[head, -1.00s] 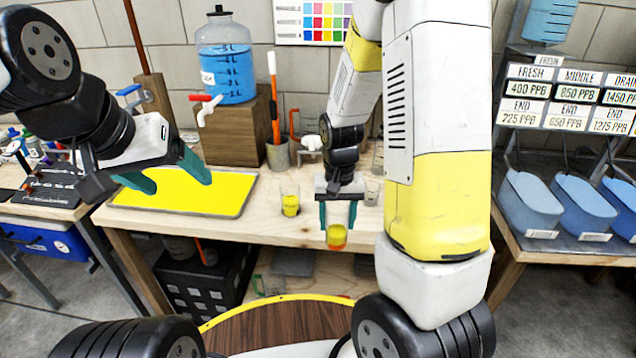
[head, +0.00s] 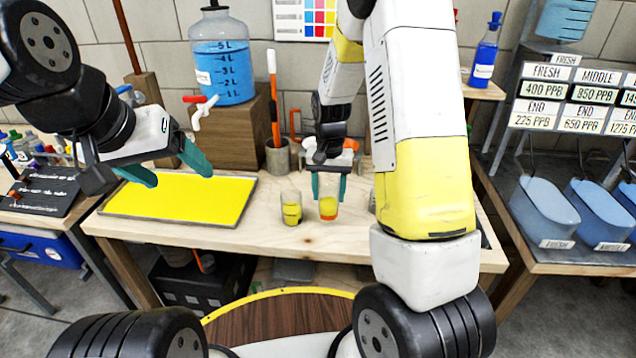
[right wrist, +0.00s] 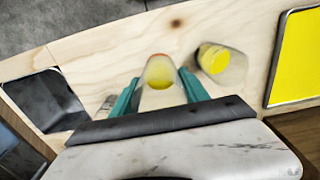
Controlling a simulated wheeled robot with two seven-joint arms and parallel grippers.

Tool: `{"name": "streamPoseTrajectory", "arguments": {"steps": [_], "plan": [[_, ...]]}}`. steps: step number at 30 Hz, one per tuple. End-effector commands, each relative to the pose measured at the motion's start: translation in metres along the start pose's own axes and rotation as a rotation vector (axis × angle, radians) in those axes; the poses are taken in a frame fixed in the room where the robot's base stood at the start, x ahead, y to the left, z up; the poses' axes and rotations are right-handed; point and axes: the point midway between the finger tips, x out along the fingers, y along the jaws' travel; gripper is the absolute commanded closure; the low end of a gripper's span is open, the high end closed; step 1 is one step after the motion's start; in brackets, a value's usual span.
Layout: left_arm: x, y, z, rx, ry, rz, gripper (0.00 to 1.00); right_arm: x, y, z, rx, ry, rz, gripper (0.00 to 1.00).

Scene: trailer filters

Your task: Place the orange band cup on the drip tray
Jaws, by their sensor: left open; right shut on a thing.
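The orange band cup (head: 328,209) is clear with yellow contents and an orange band near its bottom. My right gripper (head: 329,188) is shut on it, and the cup looks upright over the wooden table. I cannot tell whether its base touches the wood. The right wrist view shows the cup (right wrist: 160,73) between the teal fingers. A yellow tray (head: 180,198) with a grey rim lies to the left; a dark, metal-rimmed square tray (right wrist: 45,98) shows in the right wrist view. I cannot tell which is the drip tray. My left gripper (head: 180,180) is open and empty above the yellow tray.
A second clear cup with yellow contents (head: 291,212) stands just left of the held cup. A wooden block (head: 228,128) with a blue water jug (head: 222,70) and a grey pot (head: 278,157) stand behind. Bare wood lies in front of the yellow tray.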

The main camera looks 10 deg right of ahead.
Motion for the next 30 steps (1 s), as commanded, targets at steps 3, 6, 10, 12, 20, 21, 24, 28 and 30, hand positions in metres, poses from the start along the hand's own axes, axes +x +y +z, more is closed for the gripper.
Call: {"name": "streamPoseTrajectory", "arguments": {"steps": [3,6,10,12,20,21,24,28,30], "plan": [[0.0,0.0,0.0,0.0,0.0,0.0,0.25,0.001,-0.003,-0.01,0.0,-0.001,0.0,0.93],[0.0,0.0,0.0,0.0,0.0,0.0,0.25,0.001,-0.004,-0.014,0.0,0.0,0.0,0.93],[0.0,0.0,0.0,0.0,0.0,0.0,0.25,0.008,-0.006,-0.02,0.0,-0.003,0.001,0.93],[0.0,0.0,0.0,0.0,0.0,0.0,0.25,0.018,-0.005,-0.019,0.0,-0.004,0.002,0.93],[0.0,0.0,0.0,0.0,0.0,0.0,0.25,0.037,-0.006,-0.02,0.0,0.001,0.0,0.93],[0.0,0.0,0.0,0.0,0.0,0.0,0.25,0.037,-0.006,-0.02,0.0,0.001,0.0,0.93],[0.0,0.0,0.0,0.0,0.0,0.0,0.25,0.037,-0.006,-0.019,0.0,0.0,0.0,0.93],[0.0,0.0,0.0,0.0,0.0,0.0,0.25,0.04,-0.006,-0.019,0.0,0.0,0.0,0.93],[0.0,0.0,0.0,0.0,0.0,0.0,0.25,0.04,-0.006,-0.019,0.0,0.0,0.0,0.36]]}}
